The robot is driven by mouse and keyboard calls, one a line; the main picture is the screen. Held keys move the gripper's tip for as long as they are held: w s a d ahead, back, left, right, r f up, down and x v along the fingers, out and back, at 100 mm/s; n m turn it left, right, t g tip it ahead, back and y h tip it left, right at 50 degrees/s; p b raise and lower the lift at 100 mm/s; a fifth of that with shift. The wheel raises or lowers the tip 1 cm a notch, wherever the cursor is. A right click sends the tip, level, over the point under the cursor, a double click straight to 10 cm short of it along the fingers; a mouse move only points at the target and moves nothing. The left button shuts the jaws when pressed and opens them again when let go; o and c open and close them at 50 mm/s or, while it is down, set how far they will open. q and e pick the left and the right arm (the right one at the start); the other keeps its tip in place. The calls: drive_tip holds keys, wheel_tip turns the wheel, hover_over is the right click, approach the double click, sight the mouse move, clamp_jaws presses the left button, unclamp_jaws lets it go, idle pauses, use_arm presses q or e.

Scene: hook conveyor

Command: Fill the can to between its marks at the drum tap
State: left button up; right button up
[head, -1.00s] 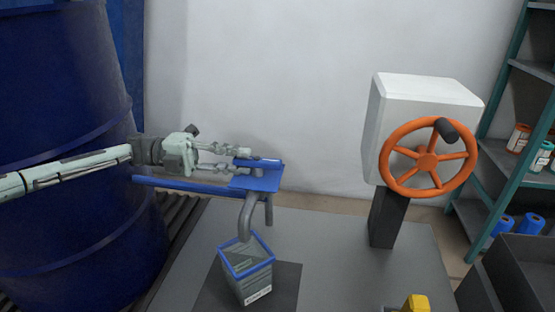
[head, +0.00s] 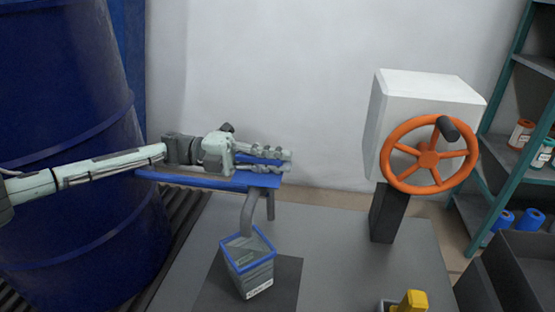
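The can (head: 249,270), a square grey container with a blue rim and a white label, stands below the drum tap's grey spout (head: 248,212). Its marks and liquid level are too small to make out. The tap's blue top plate (head: 240,181) sits above the spout, at the end of a blue bar from the blue drum (head: 60,120). My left gripper (head: 290,161) lies just over this plate, pointing right. Its fingers are a little apart, with blue showing between them; I cannot tell whether they touch it. No flow shows below the spout. My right gripper is not in view.
A white box with an orange handwheel (head: 429,155) stands on a dark post to the right. A yellow-topped object (head: 412,301) is at the bottom edge. A green shelf (head: 490,170) and dark bin (head: 515,270) stand at far right. The grey surface between is clear.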

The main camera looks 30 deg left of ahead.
use_arm(q)
clamp_jaws()
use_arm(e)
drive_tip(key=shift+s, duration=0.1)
use_arm(q)
drive_tip(key=shift+n+t+p, duration=0.35)
drive_tip(key=shift+n+t, duration=0.15)
drive_tip(key=shift+w+a+n+t+y+p, duration=0.4)
drive_tip(key=shift+n+t+y+p, duration=0.95)
drive_tip(key=shift+t, duration=0.35)
drive_tip(key=shift+w+a+n+t+y+p, duration=0.25)
drive_tip(key=shift+w+n+t+y+p, duration=0.15)
drive_tip(key=shift+n+t+y+p, duration=0.95)
drive_tip(key=shift+w+a+n+t+y+p, duration=0.4)
drive_tip(key=shift+n+t+y+p, duration=0.6)
drive_tip(key=shift+n+t+y, duration=0.8)
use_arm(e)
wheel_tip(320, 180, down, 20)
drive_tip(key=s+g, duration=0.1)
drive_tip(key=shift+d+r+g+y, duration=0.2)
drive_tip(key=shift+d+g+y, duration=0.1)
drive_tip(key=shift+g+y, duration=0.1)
use_arm(q)
drive_tip(key=shift+m+t, duration=0.25)
drive_tip(key=shift+m, duration=0.05)
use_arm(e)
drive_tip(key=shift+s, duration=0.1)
